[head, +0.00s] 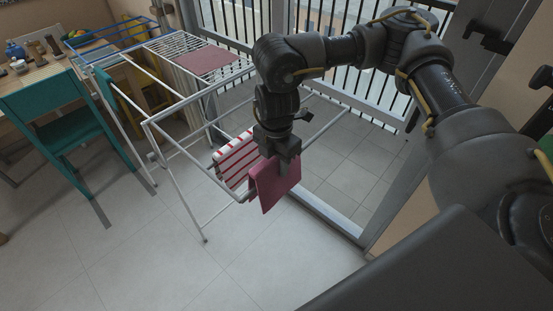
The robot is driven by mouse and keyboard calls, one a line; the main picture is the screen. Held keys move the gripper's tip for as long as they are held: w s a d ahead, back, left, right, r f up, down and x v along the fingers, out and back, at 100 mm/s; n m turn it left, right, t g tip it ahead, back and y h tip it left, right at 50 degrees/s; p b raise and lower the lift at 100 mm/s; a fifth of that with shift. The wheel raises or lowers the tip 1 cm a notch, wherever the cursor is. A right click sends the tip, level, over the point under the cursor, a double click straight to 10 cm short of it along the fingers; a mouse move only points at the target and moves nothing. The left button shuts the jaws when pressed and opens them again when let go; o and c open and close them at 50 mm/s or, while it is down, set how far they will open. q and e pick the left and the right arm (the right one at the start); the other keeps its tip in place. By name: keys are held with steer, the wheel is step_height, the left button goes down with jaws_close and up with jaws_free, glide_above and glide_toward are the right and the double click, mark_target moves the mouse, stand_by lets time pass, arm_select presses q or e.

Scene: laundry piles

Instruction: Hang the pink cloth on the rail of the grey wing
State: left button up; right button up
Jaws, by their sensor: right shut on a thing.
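The pink cloth (274,190) hangs folded from my right gripper (284,163), which is shut on its upper edge. The cloth is at the near end of the grey wing (178,157) of the drying rack, beside a red-and-white striped cloth (232,160). The striped cloth hangs on the wing, partly hidden by my right gripper and the pink cloth. The gripper and cloth hide part of the wing's rail, so I cannot tell whether the pink cloth touches it or lies over it. My left gripper is out of view.
A mauve cloth (206,61) lies flat on the rack's top, near a blue wing (110,33). A teal chair (52,108) and a table with small items stand at the left. A railing and glass door frame (335,217) are behind and right. The floor in front is clear.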

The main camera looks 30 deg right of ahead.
steer(key=shift+f+b, duration=0.9)
steer(key=shift+f, duration=0.85)
steer(key=o, duration=1.1)
step_height(320, 180, up, 11)
steer(key=shift+f+b, duration=0.1)
steer(key=shift+b, duration=0.2)
